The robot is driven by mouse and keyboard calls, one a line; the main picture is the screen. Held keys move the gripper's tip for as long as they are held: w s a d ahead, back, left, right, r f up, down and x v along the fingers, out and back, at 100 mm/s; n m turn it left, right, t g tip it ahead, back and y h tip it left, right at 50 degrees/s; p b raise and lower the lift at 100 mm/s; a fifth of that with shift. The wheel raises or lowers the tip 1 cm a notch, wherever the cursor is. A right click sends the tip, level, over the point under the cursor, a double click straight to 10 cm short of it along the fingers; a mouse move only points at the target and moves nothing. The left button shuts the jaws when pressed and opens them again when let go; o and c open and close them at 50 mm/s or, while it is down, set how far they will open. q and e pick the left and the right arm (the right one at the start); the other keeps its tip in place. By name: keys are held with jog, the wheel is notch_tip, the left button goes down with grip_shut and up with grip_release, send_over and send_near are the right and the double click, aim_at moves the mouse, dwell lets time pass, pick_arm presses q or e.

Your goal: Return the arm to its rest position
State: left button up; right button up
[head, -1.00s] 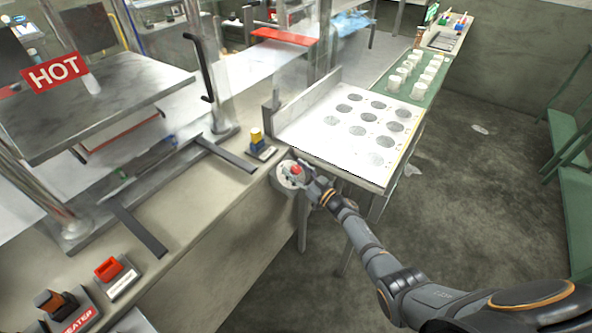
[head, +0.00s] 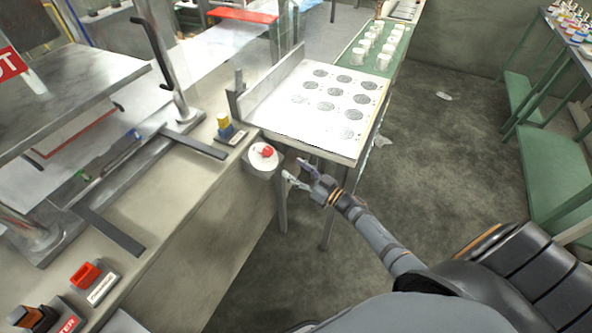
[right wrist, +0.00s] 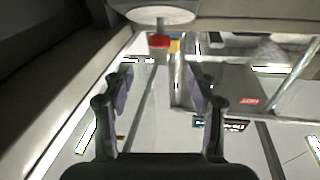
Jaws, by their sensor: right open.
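My right gripper (head: 297,172) is open and empty in the head view. It hangs in the air just right of a round white fixture (head: 262,158) with a red button (head: 267,152) on the bench's side, apart from it. In the right wrist view my open fingers (right wrist: 158,95) have nothing between them, and the red button (right wrist: 159,41) shows beyond them. My right arm (head: 385,240) reaches in from the lower right. My left gripper is not in view.
A white table with dark round discs (head: 300,115) stands close beyond my gripper. The long bench (head: 200,190) with red switches (head: 90,275) lies left. Green shelving (head: 545,150) stands right. Open concrete floor (head: 440,160) lies between.

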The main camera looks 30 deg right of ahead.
dwell(0.3)
jog(key=s+d+f+m+g+h, duration=0.1)
jog(key=s+d+f+g+h, duration=0.15)
jog(key=s+f, duration=0.45)
jog(key=s+d+f+m+g+h, duration=0.2)
jog(key=s+f+h, duration=0.15)
jog(key=f, duration=0.85)
jog(key=s+d+f+m+g+h, duration=0.1)
jog(key=s+d+f+g+h, duration=0.15)
jog(key=s+f, duration=0.45)
jog(key=s+a+f+g, duration=0.1)
jog(key=s+f+g, duration=0.2)
jog(key=s, duration=0.6)
jog(key=s+a+f+g, duration=0.1)
jog(key=s+f+g, duration=0.2)
jog(key=s+f, duration=0.4)
jog(key=s+a+f+g+h, duration=0.1)
jog(key=s+f, duration=0.5)
jog(key=s, duration=0.6)
jog(key=shift+s+a+g, duration=0.25)
jog(key=shift+a+g, duration=0.35)
jog(key=shift+g, duration=0.4)
